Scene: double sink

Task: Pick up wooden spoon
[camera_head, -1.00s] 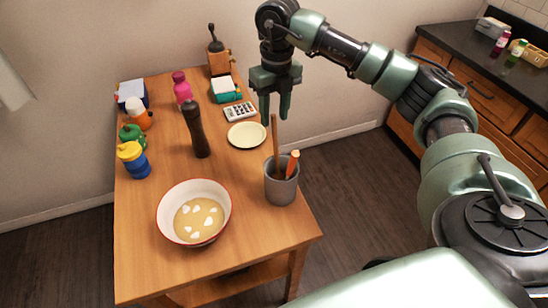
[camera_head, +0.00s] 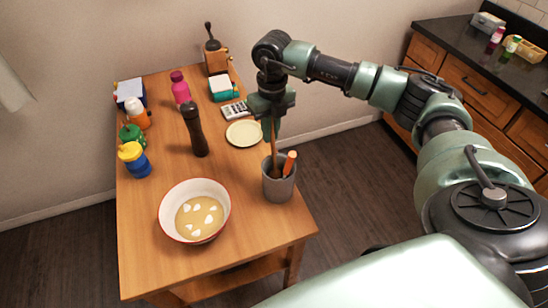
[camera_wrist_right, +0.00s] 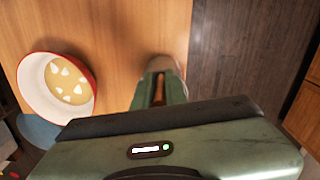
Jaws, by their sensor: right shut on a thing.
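The wooden spoon (camera_head: 274,160) stands in a grey utensil cup (camera_head: 278,187) near the right edge of the wooden table. Its lower end is hidden inside the cup. My right gripper (camera_head: 271,132) is above the cup, pointing down, and shut on the upper part of the spoon's handle. In the right wrist view, the fingers (camera_wrist_right: 159,92) close around the brown handle, with the cup blurred below. A second utensil with an orange handle (camera_head: 289,163) stands in the same cup, just right of the spoon. My left gripper is not in view.
A red-rimmed bowl (camera_head: 172,215) with yellow contents is left of the cup. A cream plate (camera_head: 243,133) and a dark pepper mill (camera_head: 195,131) stand behind. Several bottles line the table's left side. The table's front right corner is clear.

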